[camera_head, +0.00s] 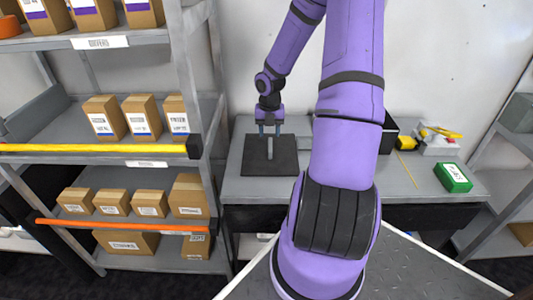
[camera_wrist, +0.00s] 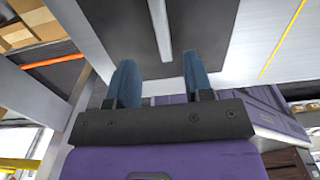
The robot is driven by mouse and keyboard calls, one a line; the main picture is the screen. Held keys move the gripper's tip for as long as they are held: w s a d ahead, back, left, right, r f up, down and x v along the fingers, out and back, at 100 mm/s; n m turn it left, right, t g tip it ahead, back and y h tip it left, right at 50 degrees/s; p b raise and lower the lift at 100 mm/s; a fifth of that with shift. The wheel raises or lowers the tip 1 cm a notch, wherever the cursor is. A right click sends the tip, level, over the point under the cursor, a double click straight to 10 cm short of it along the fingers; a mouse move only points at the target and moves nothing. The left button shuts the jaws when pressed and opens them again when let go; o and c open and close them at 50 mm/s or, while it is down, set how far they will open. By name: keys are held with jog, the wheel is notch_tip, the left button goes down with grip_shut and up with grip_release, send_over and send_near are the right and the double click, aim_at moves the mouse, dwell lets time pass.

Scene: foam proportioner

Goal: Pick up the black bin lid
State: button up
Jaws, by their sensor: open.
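The black bin lid (camera_head: 257,167) is a flat dark square with a light grey bar handle (camera_head: 270,148) across its middle. It lies on the grey workbench in the head view. My gripper (camera_head: 269,130) is over the lid, pointing down, with its blue fingers apart near the handle. In the wrist view the dark lid (camera_wrist: 205,25) fills the top middle, and the handle (camera_wrist: 160,28) stands between the lines of my two open fingers (camera_wrist: 160,82). No contact with the handle shows. My purple arm hides part of the bench.
The grey bench (camera_head: 245,192) holds a green box (camera_head: 453,178) and a yellow tool (camera_head: 440,132) at right. A black open bin (camera_head: 391,135) is partly behind my arm. A shelf rack with several cardboard boxes (camera_head: 142,116) stands close at left. A wall is behind the bench.

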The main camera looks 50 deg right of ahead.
aim_at(270, 144)
jog(key=shift+d+f, duration=0.15)
jog(key=shift+f, duration=1.7)
jog(key=shift+d+f, duration=0.15)
jog(key=shift+f, duration=1.7)
grip_shut()
